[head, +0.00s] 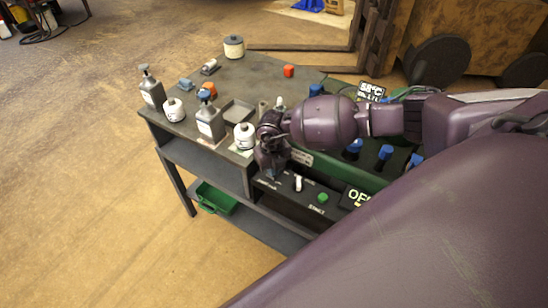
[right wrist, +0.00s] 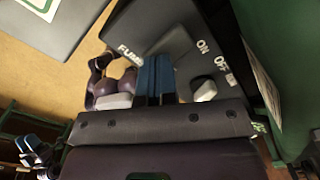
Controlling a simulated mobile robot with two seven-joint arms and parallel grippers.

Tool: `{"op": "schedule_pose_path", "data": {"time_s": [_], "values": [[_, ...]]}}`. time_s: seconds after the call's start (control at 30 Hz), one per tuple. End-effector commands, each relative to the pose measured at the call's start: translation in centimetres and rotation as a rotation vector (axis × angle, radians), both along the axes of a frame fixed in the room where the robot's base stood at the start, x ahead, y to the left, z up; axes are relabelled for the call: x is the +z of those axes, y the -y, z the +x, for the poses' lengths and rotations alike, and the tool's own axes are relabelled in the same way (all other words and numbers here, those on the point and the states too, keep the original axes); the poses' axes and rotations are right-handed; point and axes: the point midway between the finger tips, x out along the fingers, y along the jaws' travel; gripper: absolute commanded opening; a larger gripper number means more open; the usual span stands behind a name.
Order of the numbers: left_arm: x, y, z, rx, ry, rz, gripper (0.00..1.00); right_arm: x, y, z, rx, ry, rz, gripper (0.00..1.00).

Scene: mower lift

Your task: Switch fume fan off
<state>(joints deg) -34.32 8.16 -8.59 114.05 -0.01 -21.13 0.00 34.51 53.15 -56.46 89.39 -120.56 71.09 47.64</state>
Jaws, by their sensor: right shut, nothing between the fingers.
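The fume fan switch (head: 298,183) is a small white lever on the dark control panel (head: 272,186) at the front of the bench. In the right wrist view its pale lever (right wrist: 204,90) stands beside the lettering FUME, ON and OFF. I cannot tell surely which way the lever is set. My right gripper (head: 272,174) is just left of the switch in the head view. Its blue fingertips (right wrist: 155,78) are shut and empty, close to the lever; contact is not clear. My left gripper is not in view.
Blue-topped valves (head: 384,153) stand behind. Bottles (head: 210,122) and jars crowd the bench's left. A green bin (head: 217,198) is below.

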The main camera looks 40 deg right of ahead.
Motion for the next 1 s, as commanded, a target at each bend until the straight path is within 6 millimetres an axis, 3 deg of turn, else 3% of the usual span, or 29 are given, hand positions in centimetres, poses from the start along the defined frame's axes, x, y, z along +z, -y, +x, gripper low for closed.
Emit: {"op": "schedule_pose_path", "data": {"time_s": [0.63,1.0], "values": [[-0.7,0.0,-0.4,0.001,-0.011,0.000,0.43,-0.8,0.0,0.0,0.000,-0.001,0.000,0.00],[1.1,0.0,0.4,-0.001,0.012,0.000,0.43,0.9,0.0,0.0,0.000,0.003,0.000,0.00]]}}
